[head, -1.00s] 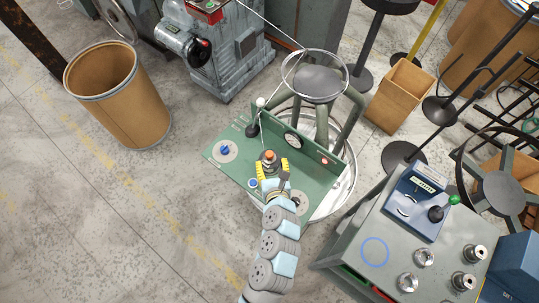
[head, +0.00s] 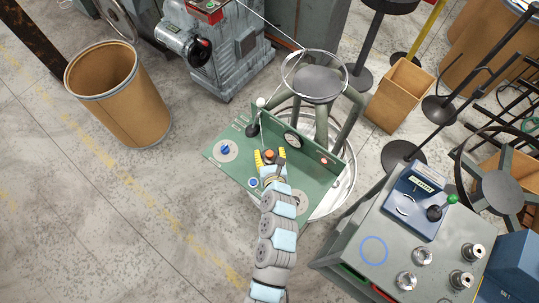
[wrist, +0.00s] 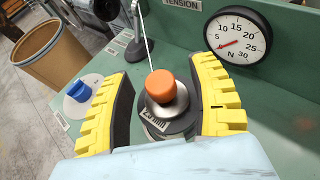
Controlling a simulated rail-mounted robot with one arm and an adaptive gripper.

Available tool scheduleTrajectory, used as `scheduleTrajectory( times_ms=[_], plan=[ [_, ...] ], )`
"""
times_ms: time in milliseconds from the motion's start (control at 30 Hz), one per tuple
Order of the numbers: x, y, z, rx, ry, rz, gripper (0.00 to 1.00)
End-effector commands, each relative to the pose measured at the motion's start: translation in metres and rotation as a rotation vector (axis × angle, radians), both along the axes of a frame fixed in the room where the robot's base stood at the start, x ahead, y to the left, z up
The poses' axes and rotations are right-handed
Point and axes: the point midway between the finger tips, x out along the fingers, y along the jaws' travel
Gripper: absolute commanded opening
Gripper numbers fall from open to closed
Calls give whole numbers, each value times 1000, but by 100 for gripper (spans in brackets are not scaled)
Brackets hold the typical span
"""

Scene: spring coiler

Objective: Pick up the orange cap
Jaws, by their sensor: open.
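The orange cap (wrist: 161,86) sits on top of a dark and silver round spindle (wrist: 166,105) on the green tension plate. It also shows in the head view (head: 269,155) near the middle of the plate. My gripper (wrist: 164,100) is open. Its yellow ribbed fingers stand to the left and right of the cap and spindle, with a visible gap on each side. In the head view my gripper (head: 270,158) reaches over the plate from below. The base of the spindle is partly hidden behind my wrist.
A tension gauge (wrist: 239,36) is on the upright green panel behind. A blue knob (wrist: 78,91) is left of the fingers. A thin wire runs up from near the cap. A brown drum (head: 117,95) stands at left, and a grey control bench (head: 410,250) at right.

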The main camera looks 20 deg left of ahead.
Motion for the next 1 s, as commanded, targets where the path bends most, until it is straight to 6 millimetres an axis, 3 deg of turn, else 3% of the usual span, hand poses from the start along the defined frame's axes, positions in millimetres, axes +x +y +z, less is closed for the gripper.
scheduleTrajectory(
  times_ms=[67,200,267,767,1000],
  plan=[
    [0,0,0,0,0,0,54],
    [0,0,0,0,0,0,14],
    [0,0,0,0,0,0,0],
    [0,0,1,0,1,1,0],
    [1,0,23,3,-5,-2,0]
  ],
)
